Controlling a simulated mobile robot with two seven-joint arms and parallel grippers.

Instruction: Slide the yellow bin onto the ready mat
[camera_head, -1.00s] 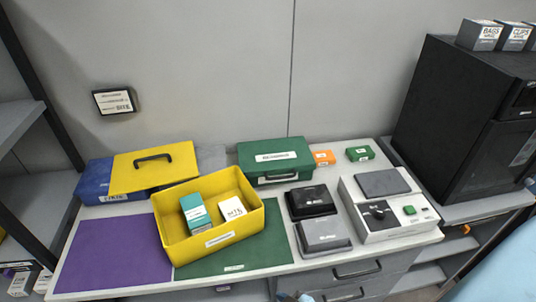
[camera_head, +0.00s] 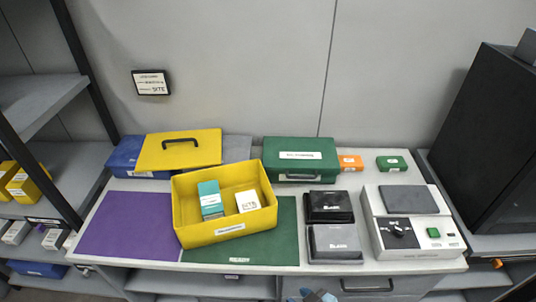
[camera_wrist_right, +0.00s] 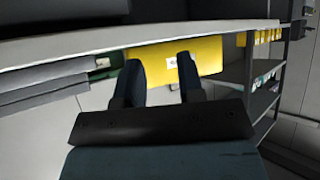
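The yellow bin (camera_head: 205,235) sits at the front middle of the table in the head view, holding a teal box (camera_head: 210,200) and a white box (camera_head: 248,201). It covers the left part of the green mat (camera_head: 285,235), labelled READY at its front edge, and its left end reaches the purple mat (camera_head: 125,225). My right gripper (camera_wrist_right: 160,75) is open and empty in its wrist view, apart from the yellow bin (camera_wrist_right: 205,58), which shows behind the fingers. A small piece of it seems to show at the head view's bottom edge. My left gripper is not in view.
Behind the bin are a blue box with a yellow lid (camera_head: 180,150) and a green case (camera_head: 300,155). Black and grey boxes (camera_head: 333,242) stand just right of the green mat, beside a white splicer-like device (camera_head: 410,230). Shelves (camera_head: 45,150) stand at left.

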